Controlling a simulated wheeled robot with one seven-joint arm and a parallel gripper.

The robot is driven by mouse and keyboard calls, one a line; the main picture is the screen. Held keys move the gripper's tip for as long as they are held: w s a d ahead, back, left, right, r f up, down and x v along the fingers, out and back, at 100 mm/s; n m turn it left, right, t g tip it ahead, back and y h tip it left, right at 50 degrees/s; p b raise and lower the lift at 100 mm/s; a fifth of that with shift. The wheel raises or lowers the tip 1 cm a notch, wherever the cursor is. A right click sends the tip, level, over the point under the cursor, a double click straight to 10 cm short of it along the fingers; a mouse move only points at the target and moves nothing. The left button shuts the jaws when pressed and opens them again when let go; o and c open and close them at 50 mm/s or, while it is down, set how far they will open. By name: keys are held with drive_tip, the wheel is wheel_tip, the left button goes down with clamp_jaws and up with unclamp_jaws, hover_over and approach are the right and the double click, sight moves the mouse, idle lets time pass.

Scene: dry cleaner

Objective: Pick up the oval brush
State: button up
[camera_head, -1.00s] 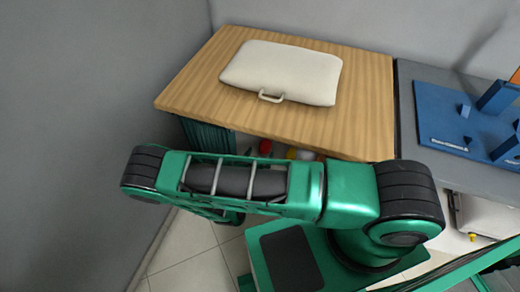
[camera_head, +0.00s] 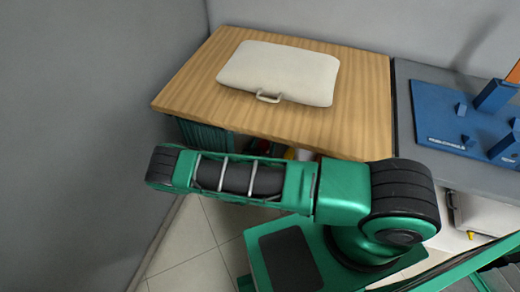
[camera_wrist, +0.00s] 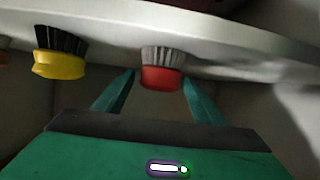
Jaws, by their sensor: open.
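In the wrist view, a brush with a red body and grey bristles (camera_wrist: 161,70) shows between the fingertips of my gripper (camera_wrist: 159,80). The two teal fingers are apart, one on each side of it, and I see no clear contact. A brush with a yellow body and black bristles (camera_wrist: 60,55) stands to the left. Both brushes have their bristles against a pale shelf (camera_wrist: 220,38). I cannot tell for sure which one is the oval brush. In the head view my gripper is hidden.
In the head view, a wooden tabletop (camera_head: 190,85) holds a pale cushion-like board with a handle (camera_head: 280,70). To the right, a grey counter (camera_head: 410,120) bears a blue fixture (camera_head: 445,115).

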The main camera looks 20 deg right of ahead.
drive_tip(key=c, duration=1.2)
drive_tip(key=shift+r, duration=0.1)
